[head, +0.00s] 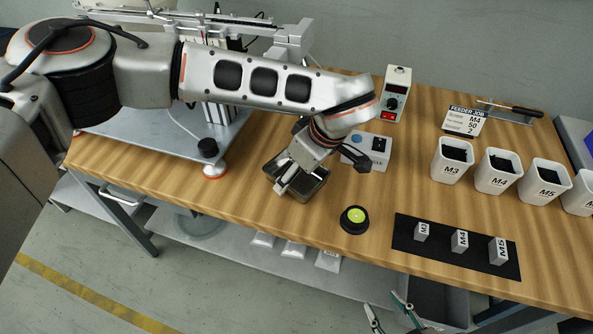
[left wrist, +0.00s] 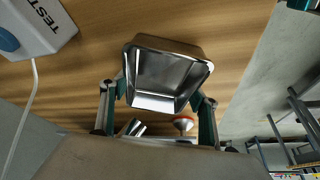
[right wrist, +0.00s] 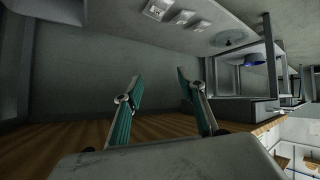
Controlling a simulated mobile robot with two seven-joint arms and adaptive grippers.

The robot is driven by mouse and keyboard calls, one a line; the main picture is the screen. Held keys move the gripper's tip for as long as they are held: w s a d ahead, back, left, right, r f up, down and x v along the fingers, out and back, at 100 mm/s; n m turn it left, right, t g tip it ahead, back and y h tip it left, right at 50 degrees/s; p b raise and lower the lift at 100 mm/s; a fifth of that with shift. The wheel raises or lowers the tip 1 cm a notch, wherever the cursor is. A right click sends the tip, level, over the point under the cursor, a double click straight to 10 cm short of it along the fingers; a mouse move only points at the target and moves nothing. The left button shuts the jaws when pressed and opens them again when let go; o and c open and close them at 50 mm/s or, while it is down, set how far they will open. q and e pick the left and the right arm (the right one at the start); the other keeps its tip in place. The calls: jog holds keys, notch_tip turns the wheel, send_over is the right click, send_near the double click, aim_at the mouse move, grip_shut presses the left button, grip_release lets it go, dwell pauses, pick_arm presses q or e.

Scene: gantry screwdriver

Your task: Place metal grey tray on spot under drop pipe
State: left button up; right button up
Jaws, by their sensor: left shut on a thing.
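The metal grey tray (head: 319,182) is at the front left part of the wooden table, below my left wrist. In the left wrist view the tray (left wrist: 165,76) is empty and sits between the teal fingers of my left gripper (left wrist: 162,104), which is shut on it. I cannot tell whether it touches the table. In the head view my left gripper (head: 287,182) partly covers the tray. My right gripper (head: 392,314) is open and empty in front of the table; its spread fingers show in the right wrist view (right wrist: 160,88). I cannot make out the drop pipe or its spot.
The gantry base plate (head: 180,138) stands left of the tray, partly behind my left arm. A white switch box (head: 368,152) is close behind the tray on the right. A green-topped button (head: 354,218), a black mat (head: 440,262) with labelled blocks and several white bins (head: 452,162) lie further right.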

aim_at(301, 181)
pick_arm(q)
jog(key=o, duration=1.2)
jog(key=shift+f, duration=0.15)
jog(key=v, duration=0.1)
jog(key=p+v, duration=0.2)
jog(key=v, duration=0.1)
jog(key=shift+w+a+r, duration=0.15)
jog(key=shift+w+r, duration=0.05)
jog(key=shift+w, duration=0.05)
jog(key=p+v, duration=0.1)
jog(key=v, duration=0.2)
jog(key=shift+s+r+p, duration=0.15)
jog(key=shift+r+p, duration=0.15)
jog(key=shift+p, duration=0.05)
jog(key=p+v, duration=0.1)
jog(key=v, duration=0.1)
jog(key=p+v, duration=0.1)
jog(key=v, duration=0.1)
jog(key=shift+s+d+r, duration=0.1)
jog(key=shift+s+d, duration=0.1)
jog(key=shift+d, duration=0.1)
pick_arm(e)
jog(key=shift+s+d+r+h, duration=0.3)
jog(key=shift+s+d+r, duration=0.25)
jog(key=shift+r, duration=0.15)
